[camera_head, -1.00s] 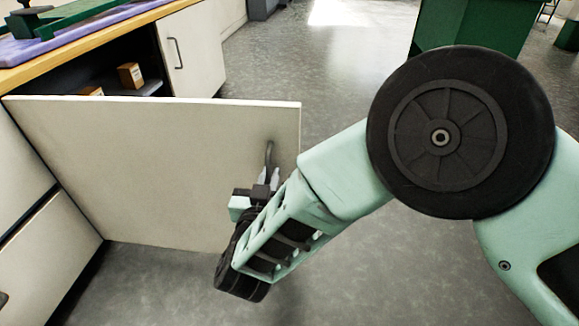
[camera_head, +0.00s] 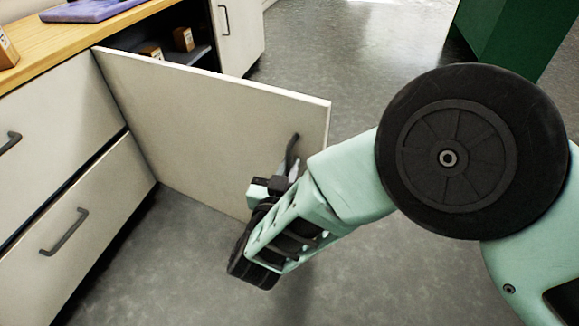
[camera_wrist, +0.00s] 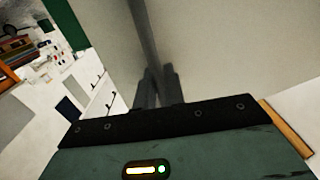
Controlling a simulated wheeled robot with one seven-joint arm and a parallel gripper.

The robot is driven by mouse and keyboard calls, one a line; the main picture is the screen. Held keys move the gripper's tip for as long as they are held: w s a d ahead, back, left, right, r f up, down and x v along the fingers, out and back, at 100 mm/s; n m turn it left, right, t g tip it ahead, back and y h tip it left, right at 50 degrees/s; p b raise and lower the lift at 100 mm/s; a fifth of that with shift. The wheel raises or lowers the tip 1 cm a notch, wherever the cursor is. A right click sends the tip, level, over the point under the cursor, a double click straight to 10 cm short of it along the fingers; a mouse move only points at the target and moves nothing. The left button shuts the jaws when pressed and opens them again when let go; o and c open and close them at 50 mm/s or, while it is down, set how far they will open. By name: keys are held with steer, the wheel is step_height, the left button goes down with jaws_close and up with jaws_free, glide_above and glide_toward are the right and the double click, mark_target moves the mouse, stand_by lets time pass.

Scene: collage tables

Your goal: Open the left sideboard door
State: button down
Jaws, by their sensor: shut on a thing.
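The left sideboard door (camera_head: 205,125) is a pale panel standing wide open, swung out from the sideboard front over the floor. Its dark bar handle (camera_head: 292,150) is near the free edge. My gripper (camera_head: 289,176) is shut on this handle. In the wrist view the fingers (camera_wrist: 155,88) close around the lower part of the handle (camera_wrist: 143,35), with the door panel (camera_wrist: 205,50) filling the background. The fingertips are partly hidden by my arm in the head view.
The sideboard has a wooden top (camera_head: 50,50) and drawers with handles (camera_head: 65,232) at left. Small boxes (camera_head: 183,39) stand on a shelf inside, and another door (camera_head: 238,30) is beyond. A green cabinet (camera_head: 515,35) stands at the upper right. Grey floor (camera_head: 350,75) is clear.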

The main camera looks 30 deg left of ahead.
steer(key=c, duration=1.6)
jaws_free()
steer(key=shift+c, duration=0.2)
steer(key=p+v, duration=0.5)
steer(key=v, duration=1.2)
steer(key=shift+s, duration=0.15)
steer(key=shift+d, duration=0.15)
